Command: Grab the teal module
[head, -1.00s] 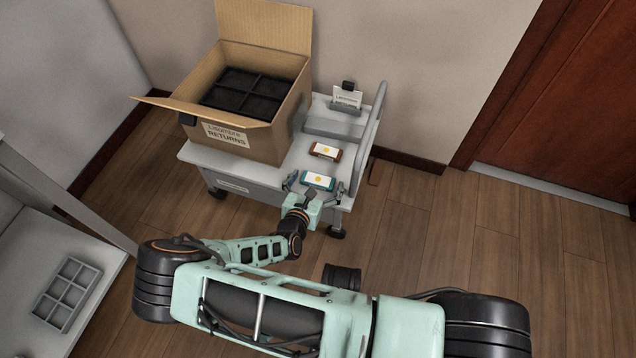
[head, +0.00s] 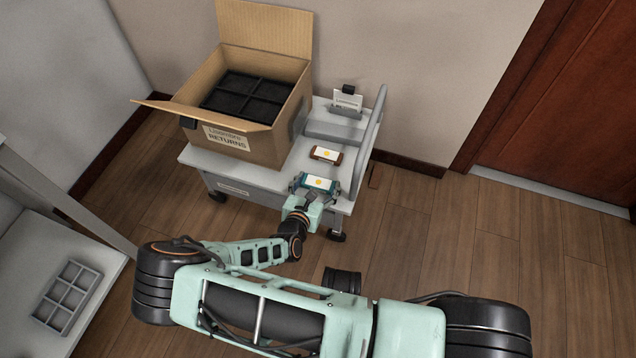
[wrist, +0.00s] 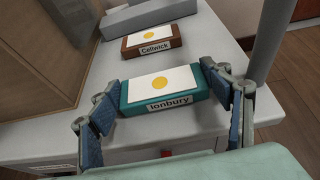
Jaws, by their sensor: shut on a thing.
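The teal module (wrist: 164,89) has a white top with a yellow dot and a label reading "Ionbury". It lies on the cart's grey top and also shows in the head view (head: 319,183). My gripper (head: 318,186) is shut on it, one finger at each short end. In the wrist view the blue finger pads of my gripper (wrist: 160,118) stand at the module's left and right ends. A brown module (wrist: 160,40) labelled "Cellwick", also with a yellow dot, lies just behind it, apart from it; it shows in the head view too (head: 326,154).
An open cardboard box (head: 284,122) marked "RETURNS", with a black divided insert (head: 243,96), stands on the cart's left. A card holder (head: 346,104) stands at the back. A rail (head: 371,135) runs along the cart's right side. A grey divided tray (head: 67,297) lies at lower left.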

